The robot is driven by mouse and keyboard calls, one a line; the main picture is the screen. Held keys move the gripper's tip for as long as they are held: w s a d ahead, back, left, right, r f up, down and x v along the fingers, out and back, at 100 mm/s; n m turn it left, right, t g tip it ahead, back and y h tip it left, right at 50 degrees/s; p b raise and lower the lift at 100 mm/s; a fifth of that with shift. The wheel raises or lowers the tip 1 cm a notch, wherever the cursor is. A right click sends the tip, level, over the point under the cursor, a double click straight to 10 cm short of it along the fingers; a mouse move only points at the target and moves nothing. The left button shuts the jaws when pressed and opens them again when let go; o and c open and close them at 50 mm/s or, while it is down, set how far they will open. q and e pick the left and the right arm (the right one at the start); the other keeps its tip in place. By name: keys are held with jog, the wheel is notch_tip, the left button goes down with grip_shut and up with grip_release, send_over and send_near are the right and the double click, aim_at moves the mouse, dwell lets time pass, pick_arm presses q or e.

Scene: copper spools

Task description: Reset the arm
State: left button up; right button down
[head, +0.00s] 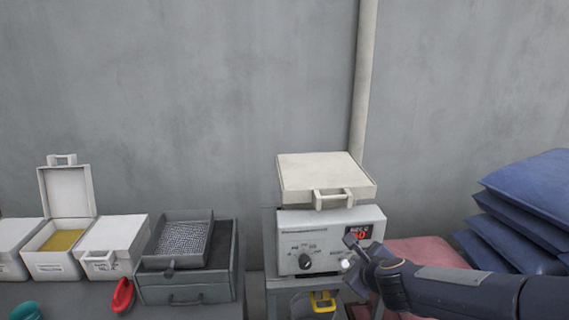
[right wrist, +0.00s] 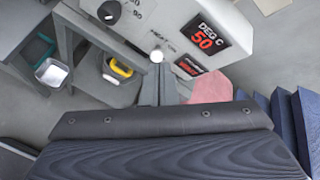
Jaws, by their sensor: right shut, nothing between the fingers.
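My right gripper (head: 352,243) reaches in from the right in the head view, in front of the right part of a white heater box (head: 290,224). It is shut and empty. The box has a black knob (head: 305,261), a white round button (head: 345,264) and a red display. In the right wrist view the display (right wrist: 206,38) reads DEG C 50. In that view the shut fingertips (right wrist: 157,80) are just below the white button (right wrist: 156,56); I cannot tell whether they touch it. My left gripper is not in view.
A cream lidded box (head: 320,175) sits on the heater. A dark tray of small grey pieces (head: 183,240) and white boxes (head: 112,248), one open, stand at left. Blue sacks (head: 525,205) are stacked at right. A yellow-handled thing (head: 322,301) is on the shelf below.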

jog(key=s+a+r+n+y, duration=0.1)
jog(key=s+r+n+y, duration=0.35)
jog(key=s+n, duration=0.45)
jog(key=s+f+n+g, duration=0.2)
jog(key=s+f+n, duration=0.1)
jog(key=s+n, duration=0.5)
jog(key=s+d+f+n+g+h+b, duration=0.1)
jog(key=s+f+n+g, duration=0.2)
jog(key=s+n, duration=0.5)
jog(key=s+f, duration=0.1)
jog(key=s, duration=0.5)
jog(key=shift+s+d+g, duration=0.15)
jog(key=shift+s+g, duration=0.05)
jog(key=shift+g, duration=0.1)
